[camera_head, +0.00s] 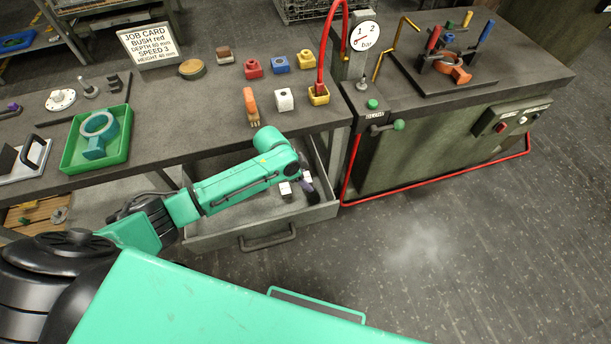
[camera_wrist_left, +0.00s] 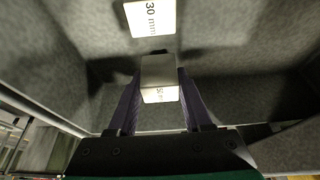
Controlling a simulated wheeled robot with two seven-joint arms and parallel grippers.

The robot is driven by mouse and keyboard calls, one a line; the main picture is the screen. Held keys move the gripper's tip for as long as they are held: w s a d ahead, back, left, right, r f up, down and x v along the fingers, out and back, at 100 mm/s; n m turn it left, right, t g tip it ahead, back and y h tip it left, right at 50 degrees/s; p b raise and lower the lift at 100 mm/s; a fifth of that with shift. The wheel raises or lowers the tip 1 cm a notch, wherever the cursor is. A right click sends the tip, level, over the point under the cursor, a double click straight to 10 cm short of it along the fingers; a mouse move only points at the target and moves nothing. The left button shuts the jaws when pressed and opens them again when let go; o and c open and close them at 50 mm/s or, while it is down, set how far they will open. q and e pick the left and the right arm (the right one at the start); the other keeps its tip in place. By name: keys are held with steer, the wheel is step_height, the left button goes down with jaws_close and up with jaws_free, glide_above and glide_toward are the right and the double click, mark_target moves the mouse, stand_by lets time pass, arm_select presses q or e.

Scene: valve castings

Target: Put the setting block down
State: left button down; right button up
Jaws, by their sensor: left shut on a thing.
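My left gripper (camera_head: 307,184) reaches down into the open drawer (camera_head: 262,239) below the bench. In the left wrist view my left gripper (camera_wrist_left: 158,98) is shut on a pale grey setting block (camera_wrist_left: 159,72), one dark finger on each side. The block's near end has a white label, too small to read surely. Whether the block touches the drawer floor, I cannot tell. A white label reading "30 mm" (camera_wrist_left: 150,18) lies beyond the block. In the head view a small block with a white top (camera_head: 286,190) shows left of the gripper. My right gripper is not in view.
The bench (camera_head: 215,108) above holds a green tray (camera_head: 70,160) with a teal ring part, a job card (camera_head: 149,45) and several coloured blocks. A red hose (camera_head: 325,50) rises at the bench's right end. The drawer's left part looks clear.

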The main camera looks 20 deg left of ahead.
arm_select(q)
steer(key=shift+f, duration=0.35)
steer(key=shift+f, duration=0.25)
steer(key=shift+c, duration=1.2)
jaws_free()
steer(key=p+v, duration=0.1)
steer(key=v, duration=1.3)
steer(key=shift+r, duration=0.3)
